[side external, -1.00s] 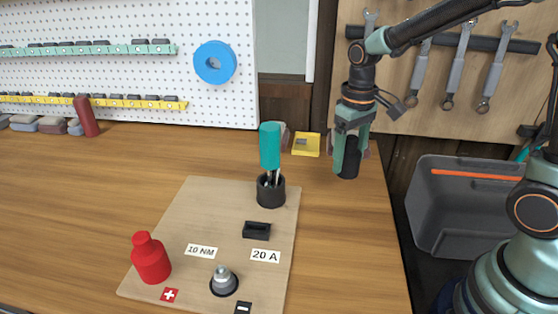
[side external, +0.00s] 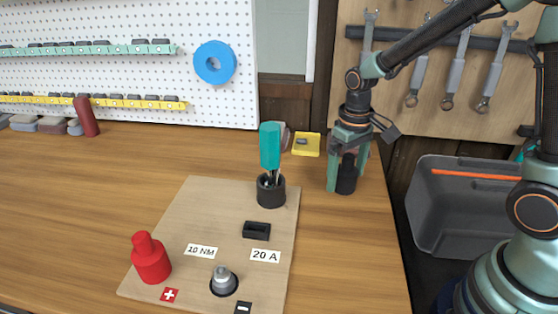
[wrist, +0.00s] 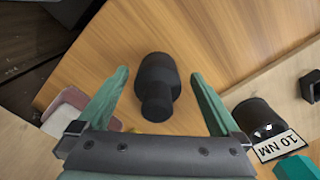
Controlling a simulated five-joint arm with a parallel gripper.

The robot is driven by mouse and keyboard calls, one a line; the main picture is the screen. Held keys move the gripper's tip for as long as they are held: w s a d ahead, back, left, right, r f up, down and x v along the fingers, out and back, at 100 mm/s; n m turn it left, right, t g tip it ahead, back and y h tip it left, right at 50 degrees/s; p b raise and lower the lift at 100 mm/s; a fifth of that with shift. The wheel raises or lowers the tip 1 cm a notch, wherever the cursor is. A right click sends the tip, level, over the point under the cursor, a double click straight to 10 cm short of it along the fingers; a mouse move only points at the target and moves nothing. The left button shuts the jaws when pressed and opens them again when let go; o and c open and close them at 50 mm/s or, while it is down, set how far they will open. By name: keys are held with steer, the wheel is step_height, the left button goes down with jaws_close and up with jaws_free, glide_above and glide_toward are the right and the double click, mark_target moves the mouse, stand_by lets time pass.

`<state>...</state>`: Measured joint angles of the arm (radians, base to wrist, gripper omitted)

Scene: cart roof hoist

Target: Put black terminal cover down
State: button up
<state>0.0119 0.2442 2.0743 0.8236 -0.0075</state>
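The black terminal cover (side external: 346,180) stands upright on the bare wooden table, right of the board. In the wrist view the black cover (wrist: 157,82) shows its narrow neck towards me. My gripper (side external: 345,178) is over it, pointing down. In the wrist view my gripper (wrist: 160,74) is open, with one finger on each side of the cover and a visible gap to both. A bare grey terminal post (side external: 222,276) stands near the minus label on the board. A red cover (side external: 151,259) stands by the plus label.
The wooden board (side external: 190,220) carries a black fuse block (side external: 257,230) and a black cup (side external: 271,190) with a teal-handled tool (side external: 270,147). A grey bin (side external: 455,220) is beyond the table's right edge.

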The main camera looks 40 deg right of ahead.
step_height(320, 180, up, 11)
steer(key=shift+r, duration=0.75)
steer(key=shift+s+r, duration=0.25)
steer(key=shift+s, duration=0.05)
steer(key=s+r+t, duration=0.1)
steer(key=s+t, duration=0.4)
steer(key=s, duration=0.2)
steer(key=shift+a+r+t, duration=0.15)
steer(key=shift+a+t, duration=0.05)
steer(key=shift+t, duration=0.1)
